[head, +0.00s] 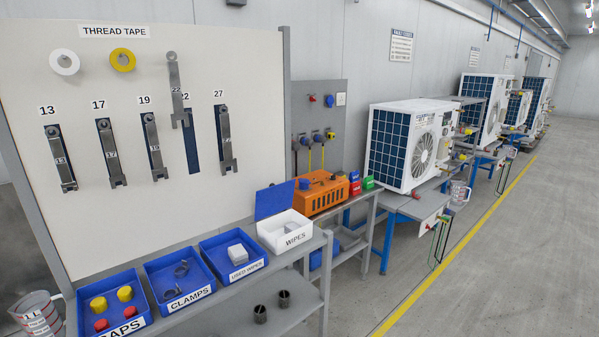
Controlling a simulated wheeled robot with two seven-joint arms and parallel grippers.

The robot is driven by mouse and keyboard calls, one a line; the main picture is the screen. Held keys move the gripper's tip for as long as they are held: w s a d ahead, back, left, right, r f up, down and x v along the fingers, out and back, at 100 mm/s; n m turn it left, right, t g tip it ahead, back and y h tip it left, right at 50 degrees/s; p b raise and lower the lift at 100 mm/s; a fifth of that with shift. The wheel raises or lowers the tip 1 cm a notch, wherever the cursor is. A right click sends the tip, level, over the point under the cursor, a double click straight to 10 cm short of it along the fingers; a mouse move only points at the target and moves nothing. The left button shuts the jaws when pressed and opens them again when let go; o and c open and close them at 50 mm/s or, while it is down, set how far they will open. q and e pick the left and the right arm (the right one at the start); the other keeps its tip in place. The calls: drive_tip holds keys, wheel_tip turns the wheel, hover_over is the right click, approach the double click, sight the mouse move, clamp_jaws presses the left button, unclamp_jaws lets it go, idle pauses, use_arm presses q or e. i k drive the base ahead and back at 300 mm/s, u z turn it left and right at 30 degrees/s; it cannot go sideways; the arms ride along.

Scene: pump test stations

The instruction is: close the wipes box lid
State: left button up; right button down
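The wipes box (286,233) is a white box labelled WIPES at the right end of the grey bench. Its blue lid (274,200) stands open, tilted up at the back left side of the box. Something pale shows inside the box, too small to tell clearly. Neither of my grippers shows in the head view.
Blue bins for used wipes (234,255), clamps (180,281) and caps (113,308) stand left of the box. An orange unit (322,192) stands behind it on another table. A tool board (150,130) rises behind the bench. The floor (480,270) at right is free.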

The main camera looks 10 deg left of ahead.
sight(275, 198)
drive_tip(key=u, duration=0.3)
drive_tip(key=i, duration=0.85)
drive_tip(key=u, duration=0.6)
